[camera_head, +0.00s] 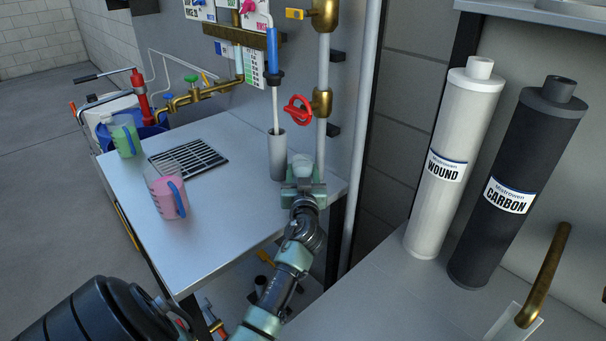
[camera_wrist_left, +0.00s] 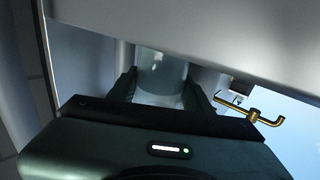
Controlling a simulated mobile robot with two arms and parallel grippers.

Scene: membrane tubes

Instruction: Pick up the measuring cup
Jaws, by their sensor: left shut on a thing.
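A pink measuring cup (camera_head: 163,196) with a blue handle stands upright on the grey table, at its front left. A green measuring cup (camera_head: 124,141) stands farther back at the table's left edge. My left gripper (camera_head: 302,172) is at the table's right side, well apart from both cups. It is shut on a small pale, round vessel (camera_head: 301,161). In the left wrist view this vessel (camera_wrist_left: 162,76) is translucent and sits between the two fingers. Whether it is a measuring cup I cannot tell. My right gripper is not in view.
A grey cylinder (camera_head: 278,155) with a rod in it stands just left of my left gripper. Behind are a pipe with a red valve wheel (camera_head: 297,109) and a brass tap (camera_head: 200,92). A drain grate (camera_head: 188,158) lies in the table (camera_head: 215,240). Its front middle is clear.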

